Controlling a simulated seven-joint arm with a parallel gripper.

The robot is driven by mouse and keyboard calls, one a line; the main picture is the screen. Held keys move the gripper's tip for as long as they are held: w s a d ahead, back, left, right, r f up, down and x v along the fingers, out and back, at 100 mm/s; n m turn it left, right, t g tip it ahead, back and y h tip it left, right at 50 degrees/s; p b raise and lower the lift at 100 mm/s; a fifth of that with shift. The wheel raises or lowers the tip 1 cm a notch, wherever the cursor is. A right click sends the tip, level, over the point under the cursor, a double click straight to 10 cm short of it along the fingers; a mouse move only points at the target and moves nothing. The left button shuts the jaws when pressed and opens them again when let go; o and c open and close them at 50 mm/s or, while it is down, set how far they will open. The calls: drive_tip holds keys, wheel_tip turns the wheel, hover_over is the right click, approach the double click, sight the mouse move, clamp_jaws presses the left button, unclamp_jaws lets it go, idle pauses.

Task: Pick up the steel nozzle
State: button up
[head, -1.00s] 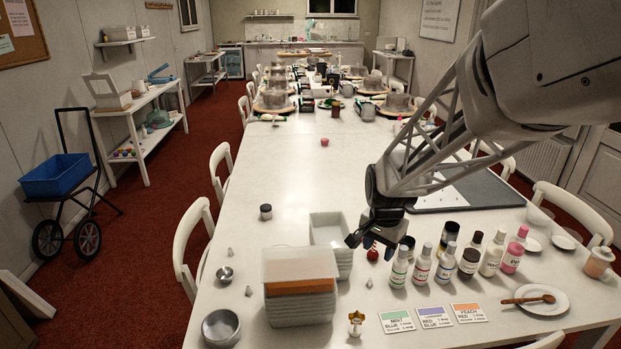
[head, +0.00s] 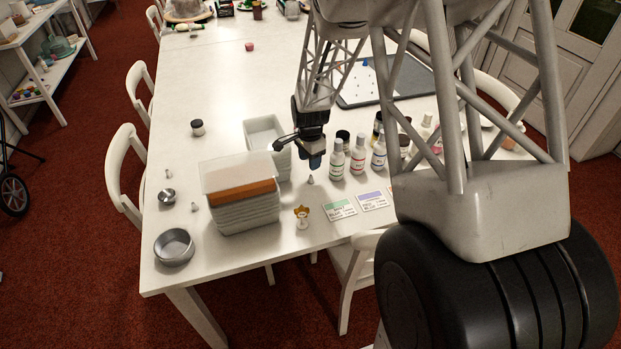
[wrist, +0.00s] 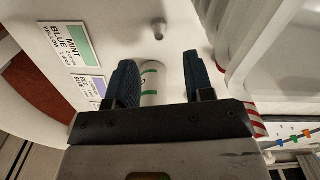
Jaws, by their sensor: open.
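A small grey steel nozzle (head: 310,180) stands on the table just below my gripper (head: 301,152), in front of the white bottles. In the wrist view, a nozzle (wrist: 158,32) stands on the white table beyond the fingertips. Two similar small nozzles, one (head: 194,207) and another (head: 168,173), stand at the left near the metal bowls. My gripper is open and empty, its dark blue fingers (wrist: 161,72) wide apart. A white bottle with green print (wrist: 151,85) shows between the fingers in the wrist view; whether they touch it is unclear.
White bottles (head: 337,160) stand close to the right of my gripper. Stacked pale tubs (head: 247,212) and a white tray (head: 262,132) stand to its left.

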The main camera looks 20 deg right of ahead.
sight(311, 176)
idle(0.3)
drive_tip(key=shift+f, duration=1.35)
drive_tip(key=shift+f, duration=0.1)
drive_tip(key=shift+d+f, duration=0.15)
drive_tip(key=shift+f, duration=2.35)
clamp_jaws()
